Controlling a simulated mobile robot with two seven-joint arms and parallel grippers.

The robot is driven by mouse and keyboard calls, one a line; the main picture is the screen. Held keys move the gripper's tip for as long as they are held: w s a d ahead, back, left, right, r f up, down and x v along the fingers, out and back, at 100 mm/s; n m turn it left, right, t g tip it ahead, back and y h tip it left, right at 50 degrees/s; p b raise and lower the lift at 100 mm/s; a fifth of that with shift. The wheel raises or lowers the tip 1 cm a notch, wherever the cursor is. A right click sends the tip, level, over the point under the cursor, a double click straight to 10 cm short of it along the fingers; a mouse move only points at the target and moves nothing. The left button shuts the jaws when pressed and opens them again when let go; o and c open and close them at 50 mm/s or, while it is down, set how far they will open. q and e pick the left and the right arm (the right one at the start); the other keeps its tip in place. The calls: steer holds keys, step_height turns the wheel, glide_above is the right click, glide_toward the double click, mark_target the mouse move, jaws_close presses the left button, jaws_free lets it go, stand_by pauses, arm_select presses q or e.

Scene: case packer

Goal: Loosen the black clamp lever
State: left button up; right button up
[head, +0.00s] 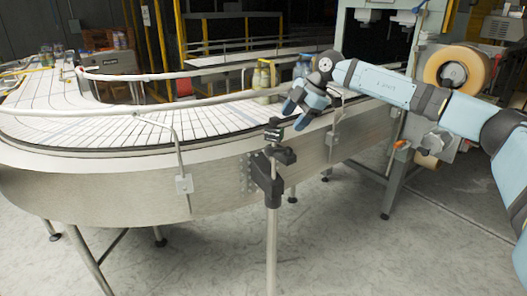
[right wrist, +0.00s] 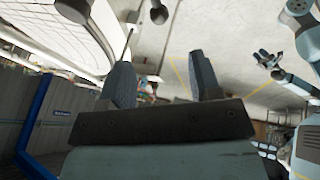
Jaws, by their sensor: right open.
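A black clamp (head: 268,172) sits on top of an upright metal post in front of the curved conveyor's side in the head view. Its black upper part (head: 273,134) looks like the lever, but I cannot tell its exact shape. My right gripper (head: 295,114) is open and empty, above and slightly right of the clamp, apart from it. In the right wrist view its two fingers stand wide apart (right wrist: 162,84) with nothing between them. My left gripper (right wrist: 267,60) shows small at the right of the right wrist view, away from the clamp; its jaws are too small to read.
The curved conveyor (head: 95,128) with its guide rail (head: 200,110) lies behind the clamp. A machine with a tape roll (head: 455,72) stands at right. The floor in front is clear.

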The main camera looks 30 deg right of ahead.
mark_target(272, 148)
steer(key=p+x, duration=0.1)
steer(key=x, duration=1.1)
steer(key=shift+w+p, duration=0.1)
steer(key=shift+p, duration=0.25)
steer(key=shift+x, duration=0.75)
steer(key=shift+c, duration=0.5)
jaws_close()
